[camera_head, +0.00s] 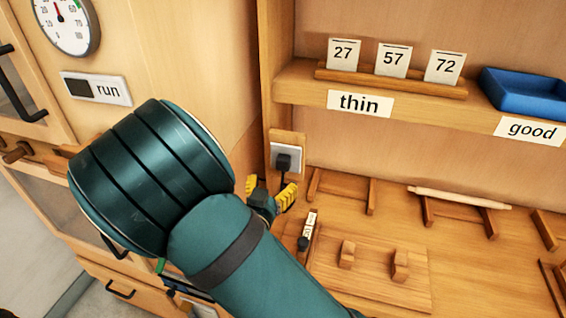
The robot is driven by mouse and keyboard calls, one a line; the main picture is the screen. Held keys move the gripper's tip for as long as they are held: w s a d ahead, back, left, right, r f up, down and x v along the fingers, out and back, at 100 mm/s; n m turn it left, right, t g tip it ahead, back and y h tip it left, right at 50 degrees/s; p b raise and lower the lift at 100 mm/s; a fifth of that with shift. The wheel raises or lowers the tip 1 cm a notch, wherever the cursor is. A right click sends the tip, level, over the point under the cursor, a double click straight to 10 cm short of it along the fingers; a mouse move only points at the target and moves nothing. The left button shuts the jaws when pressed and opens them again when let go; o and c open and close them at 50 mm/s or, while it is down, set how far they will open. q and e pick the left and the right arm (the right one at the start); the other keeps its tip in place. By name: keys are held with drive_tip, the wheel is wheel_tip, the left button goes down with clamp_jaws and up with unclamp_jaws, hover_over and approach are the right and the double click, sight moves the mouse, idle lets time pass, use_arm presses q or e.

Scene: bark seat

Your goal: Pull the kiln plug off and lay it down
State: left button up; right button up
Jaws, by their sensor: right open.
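The black kiln plug (284,162) sits in a white wall socket (294,153) on a small wooden backing at the left end of the bench. A dark cord hangs from it and runs down behind my right gripper. My right gripper (270,188) has yellow fingertips. It is open and empty, a little below the plug in the picture, with its fingers pointing up toward the socket. I cannot tell how far the fingertips are from the plug in depth. My left gripper is not in view.
Wooden rests (342,190), a pale rod (459,197) and a pegged board (385,270) lie on the bench. A shelf (300,88) above holds number cards (393,61) and a blue tray (525,93). A "run" sign (95,89) and a dial (62,22) are at left.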

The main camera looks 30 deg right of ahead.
sight(282, 166)
drive_tip(key=x, duration=0.6)
drive_tip(key=shift+w+d+b, duration=0.15)
drive_tip(key=shift+b, duration=0.2)
drive_tip(key=shift+x, duration=1)
idle(0.3)
clamp_jaws()
drive_tip(key=shift+p+v, duration=0.55)
drive_tip(key=shift+v, duration=2.4)
